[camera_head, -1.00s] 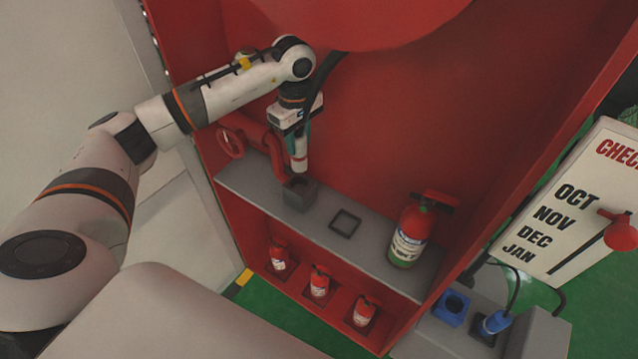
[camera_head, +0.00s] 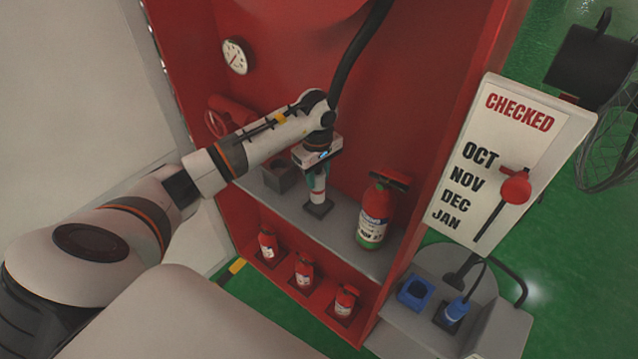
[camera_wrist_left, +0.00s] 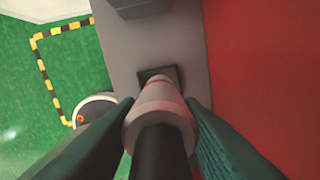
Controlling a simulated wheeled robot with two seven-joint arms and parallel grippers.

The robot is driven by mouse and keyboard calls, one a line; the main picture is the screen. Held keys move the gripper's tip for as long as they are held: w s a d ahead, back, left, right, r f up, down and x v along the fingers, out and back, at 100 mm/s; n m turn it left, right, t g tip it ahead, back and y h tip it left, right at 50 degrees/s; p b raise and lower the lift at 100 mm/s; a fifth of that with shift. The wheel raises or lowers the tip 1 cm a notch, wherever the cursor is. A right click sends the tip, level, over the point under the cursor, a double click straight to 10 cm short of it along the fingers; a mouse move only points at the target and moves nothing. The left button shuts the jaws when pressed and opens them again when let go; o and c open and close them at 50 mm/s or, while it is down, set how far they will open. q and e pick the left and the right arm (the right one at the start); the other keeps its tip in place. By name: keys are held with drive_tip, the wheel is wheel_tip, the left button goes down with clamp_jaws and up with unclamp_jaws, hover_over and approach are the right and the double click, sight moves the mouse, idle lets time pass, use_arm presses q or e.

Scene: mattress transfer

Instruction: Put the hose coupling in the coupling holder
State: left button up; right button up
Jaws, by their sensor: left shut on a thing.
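The hose coupling (camera_head: 318,187), whitish with a red band, is held upright in my left gripper (camera_head: 318,176). The black hose runs up from it. In the wrist view the coupling (camera_wrist_left: 160,100) sits between the two dark green fingers, with the black hose nearest the camera. Its lower end is at or just above a flat dark square seat (camera_head: 318,208) on the grey shelf; I cannot tell whether it touches. A raised grey block with an opening (camera_head: 276,179) stands to its left. I cannot tell which of these is the coupling holder. My right gripper does not show.
A red and green extinguisher (camera_head: 374,215) stands on the grey shelf (camera_head: 345,238) to the right. Red cabinet walls enclose the shelf. Several small extinguishers sit below. A red valve (camera_head: 232,115) is at left, and a checked sign (camera_head: 505,165) at right.

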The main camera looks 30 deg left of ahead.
sight(319, 185)
use_arm(q)
drive_tip(key=shift+d+f, duration=0.25)
drive_tip(key=shift+f, duration=0.1)
wheel_tip(319, 185, down, 2)
drive_tip(key=shift+d+f+p, duration=0.1)
drive_tip(key=shift+f+p, duration=0.05)
drive_tip(key=shift+p, duration=0.35)
drive_tip(key=shift+f, duration=0.35)
drive_tip(key=o, duration=1.1)
drive_tip(key=shift+o, duration=0.3)
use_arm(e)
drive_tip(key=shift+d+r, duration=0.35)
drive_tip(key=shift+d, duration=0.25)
